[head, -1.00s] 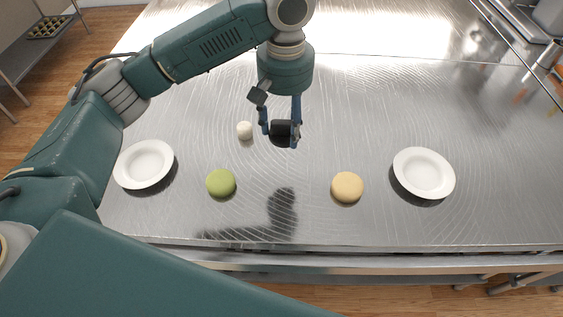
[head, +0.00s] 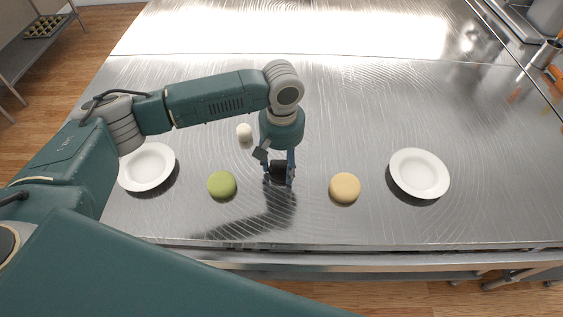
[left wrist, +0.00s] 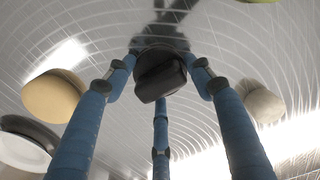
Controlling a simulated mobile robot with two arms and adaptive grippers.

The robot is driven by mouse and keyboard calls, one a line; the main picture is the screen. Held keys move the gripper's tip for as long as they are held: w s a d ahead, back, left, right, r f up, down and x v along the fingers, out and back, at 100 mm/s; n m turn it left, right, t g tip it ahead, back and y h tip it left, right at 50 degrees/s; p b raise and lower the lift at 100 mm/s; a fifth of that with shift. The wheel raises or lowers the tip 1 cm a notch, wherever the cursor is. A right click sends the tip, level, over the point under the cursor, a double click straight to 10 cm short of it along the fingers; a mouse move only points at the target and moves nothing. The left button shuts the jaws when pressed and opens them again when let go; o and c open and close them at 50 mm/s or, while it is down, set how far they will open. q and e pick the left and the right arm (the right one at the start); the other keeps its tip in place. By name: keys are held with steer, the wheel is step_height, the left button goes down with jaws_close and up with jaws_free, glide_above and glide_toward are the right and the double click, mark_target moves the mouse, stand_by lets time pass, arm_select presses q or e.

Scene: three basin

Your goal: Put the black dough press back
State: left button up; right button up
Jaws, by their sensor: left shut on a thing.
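The black dough press (head: 279,171) is held in my left gripper (head: 279,176), between the green and the yellow dough pieces. In the left wrist view the press (left wrist: 160,76) sits between the blue fingers (left wrist: 160,90), which are shut on it. It is close above the steel table; whether it touches the table I cannot tell. The gripper hides part of the press in the head view. My right gripper is not in view.
A green dough piece (head: 222,184) lies left of the press and a yellow one (head: 344,188) right. A small white piece (head: 244,132) lies behind. White plates stand at left (head: 147,167) and right (head: 419,173). The steel table (head: 420,100) is clear at the back right.

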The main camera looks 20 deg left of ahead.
mark_target(282, 163)
arm_select(q)
steer(key=o, duration=1.2)
steer(key=shift+f, duration=0.1)
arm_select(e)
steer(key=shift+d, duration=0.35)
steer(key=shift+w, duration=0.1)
arm_select(q)
step_height(282, 163, up, 12)
steer(key=b, duration=0.2)
steer(key=shift+r+b, duration=0.2)
steer(key=shift+b, duration=0.1)
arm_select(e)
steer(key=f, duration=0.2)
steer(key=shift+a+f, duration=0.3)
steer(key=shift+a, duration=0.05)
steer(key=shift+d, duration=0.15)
